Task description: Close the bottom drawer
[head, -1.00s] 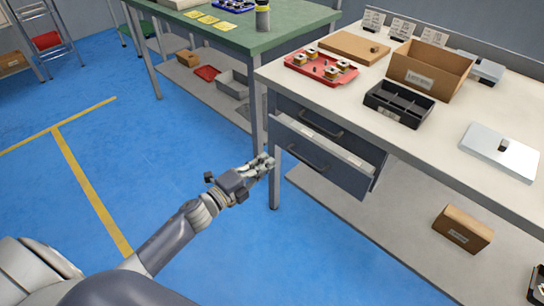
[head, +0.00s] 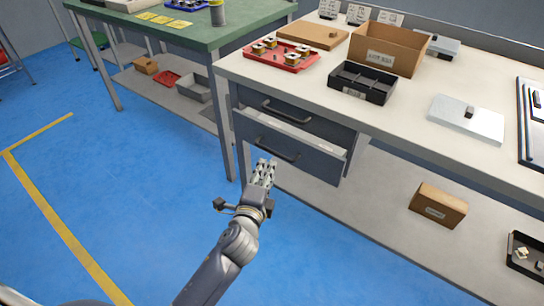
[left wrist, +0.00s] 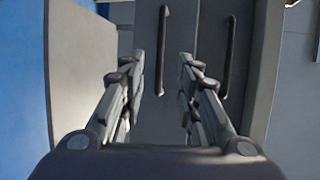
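The bottom drawer (head: 315,164) is a dark grey drawer under the white-topped workbench. It stands partly pulled out, with its light upper rim showing. Its dark bar handle (head: 278,150) is on the front, and in the left wrist view the handle (left wrist: 164,50) shows between the fingertips, farther away. My left gripper (head: 264,168) is in front of the drawer, just below the handle in the head view. In the left wrist view its two fingers (left wrist: 162,65) are apart with nothing between them. Contact with the drawer cannot be told. My right gripper is not in view.
The top drawer (head: 312,123) above looks shut; its handle (left wrist: 229,55) shows in the left wrist view. A bench leg (head: 240,150) stands left of the drawers. A cardboard box (head: 438,205) sits on the lower shelf. Blue floor (head: 130,190) is open at left.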

